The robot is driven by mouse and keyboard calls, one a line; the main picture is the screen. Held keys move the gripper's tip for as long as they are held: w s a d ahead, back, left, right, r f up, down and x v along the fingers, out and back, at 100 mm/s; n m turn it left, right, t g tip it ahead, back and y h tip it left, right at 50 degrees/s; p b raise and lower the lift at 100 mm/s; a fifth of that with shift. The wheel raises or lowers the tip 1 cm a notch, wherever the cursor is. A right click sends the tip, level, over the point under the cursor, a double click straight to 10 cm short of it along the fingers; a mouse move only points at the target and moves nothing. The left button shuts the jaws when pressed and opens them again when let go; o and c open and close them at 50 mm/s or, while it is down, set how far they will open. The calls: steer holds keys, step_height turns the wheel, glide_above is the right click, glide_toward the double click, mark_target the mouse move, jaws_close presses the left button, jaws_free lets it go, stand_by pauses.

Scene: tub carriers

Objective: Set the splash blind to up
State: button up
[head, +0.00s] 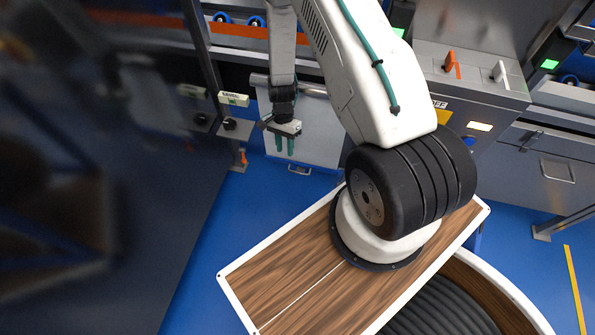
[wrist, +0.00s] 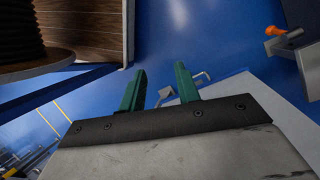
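The splash blind appears to be the light grey panel (head: 318,140) hanging below a roller in the head view, with a small bar handle (head: 300,169) at its lower edge. It hangs down. In the wrist view the pale panel (wrist: 245,92) lies at the right, and a bent metal handle (wrist: 200,77) shows near and behind the fingers. My gripper (head: 285,150) has two green fingers pointing down in front of the panel, above the handle in the picture. The fingers (wrist: 160,72) stand apart with nothing gripped between them. Contact with the handle cannot be told.
An orange-handled latch (head: 243,157) stands left of the panel, beside a dark post. A grey console (head: 470,90) with an orange and a white lever stands to the right. A dark blurred structure (head: 90,170) fills the left. Blue floor (head: 215,215) is clear below the panel.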

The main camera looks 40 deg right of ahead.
steer(key=s+d+f+m+t+h, duration=0.15)
steer(key=f+m, duration=0.25)
steer(key=f, duration=0.6)
steer(key=d+f+m+t, duration=0.15)
steer(key=f+m, duration=0.25)
steer(key=f, duration=0.6)
steer(key=m+t+h, duration=0.2)
steer(key=m+h, duration=0.1)
steer(key=m, duration=0.3)
glide_toward(298, 172)
steer(key=x, duration=0.7)
steer(key=shift+d+f, duration=0.15)
steer(key=shift+f, duration=0.2)
